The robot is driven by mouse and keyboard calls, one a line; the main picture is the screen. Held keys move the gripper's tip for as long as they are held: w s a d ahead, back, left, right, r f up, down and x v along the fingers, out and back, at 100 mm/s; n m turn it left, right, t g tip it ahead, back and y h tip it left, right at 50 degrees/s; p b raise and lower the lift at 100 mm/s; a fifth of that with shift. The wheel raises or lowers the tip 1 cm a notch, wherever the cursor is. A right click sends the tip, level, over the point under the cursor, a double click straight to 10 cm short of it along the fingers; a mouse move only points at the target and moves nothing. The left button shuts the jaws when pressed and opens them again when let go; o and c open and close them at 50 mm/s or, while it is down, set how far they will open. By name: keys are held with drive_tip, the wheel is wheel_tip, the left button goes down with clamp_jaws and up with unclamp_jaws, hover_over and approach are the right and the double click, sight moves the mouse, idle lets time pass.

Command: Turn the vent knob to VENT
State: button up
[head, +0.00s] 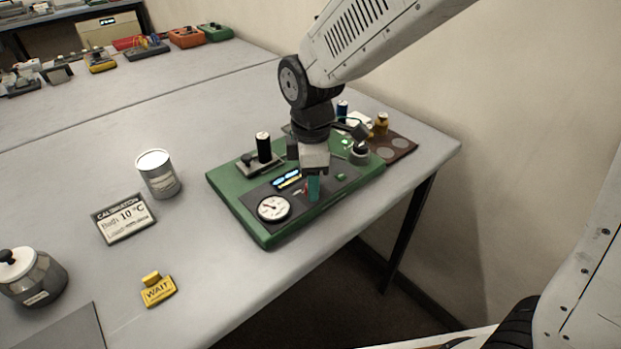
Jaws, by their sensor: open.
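A green panel board (235,205) lies on the grey table near its right edge. It carries a round white dial gauge (272,208), a small blue-lit display (288,178) and a black cylinder (263,147) upright on a grey base.
A brown tray (400,146) with small bottles adjoins the board's far right. A metal can (158,174), a calibration sign (124,217), a yellow WAIT tag (157,289) and a lidded jar (32,276) stand to the left. A wall rises behind the table. The middle left tabletop is clear.

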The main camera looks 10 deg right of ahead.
drive_tip(key=shift+f, duration=0.3)
drive_tip(key=shift+c, duration=0.4)
drive_tip(key=c, duration=0.9)
